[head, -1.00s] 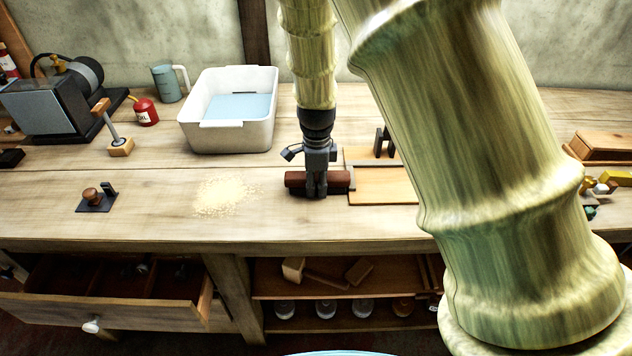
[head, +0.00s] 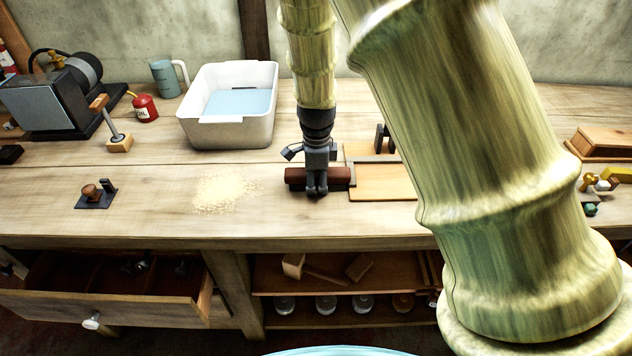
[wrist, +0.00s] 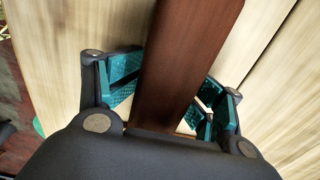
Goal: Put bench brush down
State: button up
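The bench brush (head: 338,174) has a brown wooden back with a dark grey strip along its lower side. It lies level, left to right, at the bench top near the front, beside the thin wooden board. My gripper (head: 317,188) points straight down around its middle. The fingertips are partly hidden behind the brush. It is at or just above the wood; contact underneath is hard to tell.
A sawdust pile (head: 226,190) lies left of the brush. A white tub (head: 235,133) stands behind it. The wooden board (head: 384,184) is close on the right. A small dark plate with a knob (head: 94,195) is further left. An open drawer (head: 120,308) juts out below.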

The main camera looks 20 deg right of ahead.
jog(key=shift+w+r, duration=0.1)
jog(key=shift+r, duration=0.55)
notch_tip(320, 180, up, 12)
jog(key=p, duration=1)
